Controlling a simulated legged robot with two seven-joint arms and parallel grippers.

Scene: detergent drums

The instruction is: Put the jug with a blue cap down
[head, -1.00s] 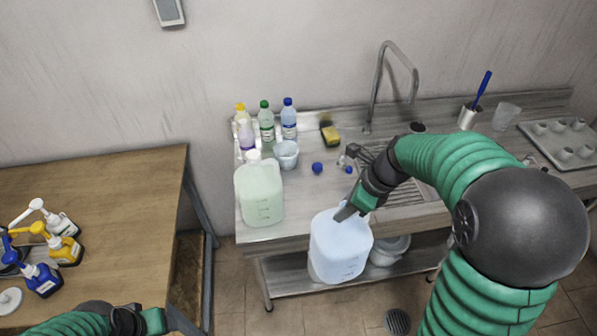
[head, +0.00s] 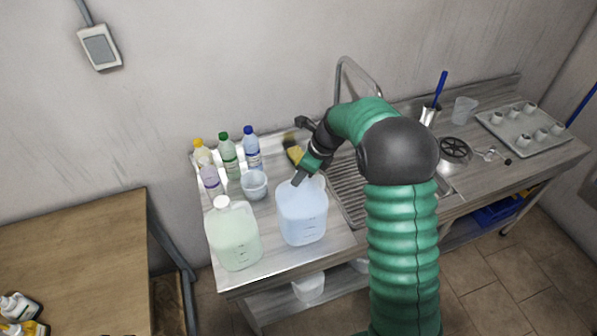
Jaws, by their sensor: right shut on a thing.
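A pale blue translucent jug (head: 302,214) is upright at the front of the steel counter (head: 272,268), left of the ribbed drainer. My right gripper (head: 298,181) is shut on its top from above. No blue cap shows on the jug; the gripper covers part of its top. I cannot tell whether its base touches the counter or is just above it. A pale green jug (head: 234,238) with a white cap stands close to its left. My left gripper is out of view.
Several bottles (head: 227,155) and a white tub (head: 254,185) stand behind the jugs. A yellow sponge (head: 294,154) lies near the wall. A tap (head: 340,75) rises behind my right arm. A tray of cups (head: 524,128) is at the far right.

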